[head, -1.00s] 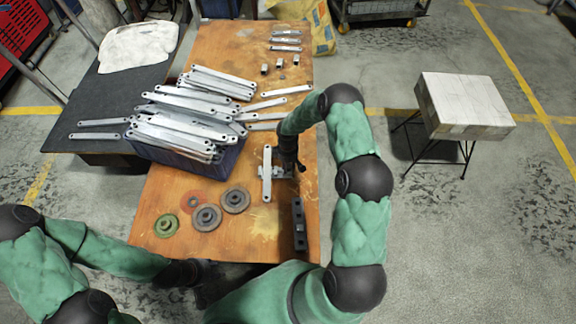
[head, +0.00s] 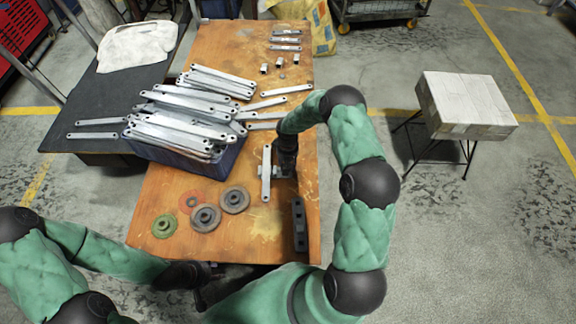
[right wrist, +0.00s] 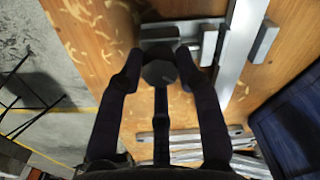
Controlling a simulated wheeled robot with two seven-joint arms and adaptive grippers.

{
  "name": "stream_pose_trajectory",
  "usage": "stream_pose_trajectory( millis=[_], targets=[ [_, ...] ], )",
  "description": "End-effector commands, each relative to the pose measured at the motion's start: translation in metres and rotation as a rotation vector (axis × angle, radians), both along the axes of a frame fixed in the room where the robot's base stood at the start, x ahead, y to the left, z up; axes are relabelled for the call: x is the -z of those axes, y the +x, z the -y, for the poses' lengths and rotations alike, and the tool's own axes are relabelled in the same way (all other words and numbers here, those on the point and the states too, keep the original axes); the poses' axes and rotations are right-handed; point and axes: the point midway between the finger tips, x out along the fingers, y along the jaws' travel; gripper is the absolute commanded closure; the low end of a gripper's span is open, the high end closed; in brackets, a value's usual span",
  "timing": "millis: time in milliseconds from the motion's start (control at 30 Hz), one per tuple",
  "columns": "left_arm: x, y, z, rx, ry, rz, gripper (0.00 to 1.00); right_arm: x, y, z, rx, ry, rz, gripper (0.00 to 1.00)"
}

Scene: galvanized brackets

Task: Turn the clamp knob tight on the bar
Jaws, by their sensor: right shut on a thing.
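The pale metal bar (head: 266,174) lies on the wooden table, held at the clamp (head: 280,172). In the right wrist view the bar (right wrist: 240,42) crosses the clamp (right wrist: 208,48). The round dark knob (right wrist: 158,74) sits between the fingertips of my right gripper (right wrist: 159,72), which is shut on it. In the head view my right gripper (head: 288,170) hides the knob and part of the clamp. My left gripper (head: 208,284) is low at the table's near edge, away from the clamp; its finger opening is unclear.
A blue crate (head: 225,160) heaped with metal brackets stands left of the clamp. Grey discs (head: 235,199) and a green disc (head: 164,226) lie nearer me. A dark block (head: 299,224) lies just in front of the clamp. Small brackets (head: 286,40) lie at the far end.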

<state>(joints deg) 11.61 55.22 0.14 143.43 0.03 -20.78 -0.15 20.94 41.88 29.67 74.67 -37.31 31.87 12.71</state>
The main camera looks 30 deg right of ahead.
Motion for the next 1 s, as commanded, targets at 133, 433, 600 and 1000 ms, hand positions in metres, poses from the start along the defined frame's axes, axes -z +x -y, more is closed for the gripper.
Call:
stream_pose_trajectory(
  millis=[133,433,600,1000],
  targets=[
    [0.0,0.0,0.0,0.0,0.0,0.0,0.6,0.0003,-0.0002,-0.0003,0.177,0.001,0.0,0.98],
    [0.0,0.0,0.0,0.0,0.0,0.0,0.6,0.0004,-0.0003,-0.0001,0.538,0.0,-0.001,0.98],
    [0.0001,-0.0001,0.0001,0.0,0.0,0.0,0.6,0.0002,-0.0004,0.0,0.741,-0.001,-0.001,0.98],
    [0.0001,-0.0001,0.0001,0.0,0.0,0.0,0.6,0.0008,-0.0009,-0.0004,0.895,0.001,-0.003,0.98]
  ],
)
